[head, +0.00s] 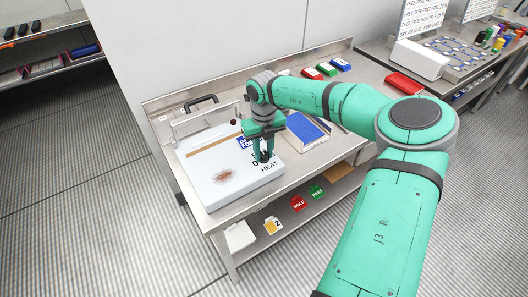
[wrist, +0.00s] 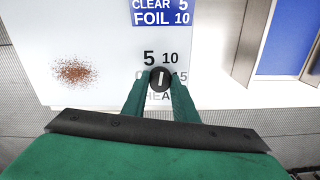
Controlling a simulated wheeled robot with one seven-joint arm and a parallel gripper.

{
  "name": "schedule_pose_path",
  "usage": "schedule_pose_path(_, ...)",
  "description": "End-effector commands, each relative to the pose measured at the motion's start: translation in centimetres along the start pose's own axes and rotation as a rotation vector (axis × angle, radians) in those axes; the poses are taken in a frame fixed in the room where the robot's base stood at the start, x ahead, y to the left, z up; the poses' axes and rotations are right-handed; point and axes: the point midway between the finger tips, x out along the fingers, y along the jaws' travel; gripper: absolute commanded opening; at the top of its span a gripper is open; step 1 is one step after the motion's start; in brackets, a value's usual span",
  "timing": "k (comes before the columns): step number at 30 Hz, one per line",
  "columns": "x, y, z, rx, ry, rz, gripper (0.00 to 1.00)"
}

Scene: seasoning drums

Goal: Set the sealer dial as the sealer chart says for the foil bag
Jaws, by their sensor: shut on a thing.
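The white sealer (head: 205,158) sits on the steel bench with a raised handle bar behind it. Its blue chart (wrist: 160,12) reads CLEAR 5, FOIL 10; the head view shows part of the chart (head: 244,143). The round black dial (wrist: 160,78) has a white mark that stands about upright, roughly between the printed 5 and 10. The 15 shows at its right; the label at its left and HEAT are partly covered by the fingers. My gripper (head: 262,158) points down at the dial and is shut on it, one finger each side in the wrist view (wrist: 158,86).
A reddish-brown powder patch (head: 222,176) lies on the sealer top. A blue-topped tray (head: 306,128) stands right of the sealer. Red, green and blue items (head: 326,68) lie at the bench back, and a red case (head: 404,84) lies further right. Cards and tags sit on the lower shelf.

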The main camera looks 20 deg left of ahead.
Motion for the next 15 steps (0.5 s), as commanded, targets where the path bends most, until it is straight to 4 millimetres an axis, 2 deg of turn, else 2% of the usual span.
schedule_pose_path(6,-0.1,0.02,0.04,0.168,-0.001,0.0,0.04)
schedule_pose_path(15,-0.1,0.0,0.02,0.315,0.0,-0.001,0.04)
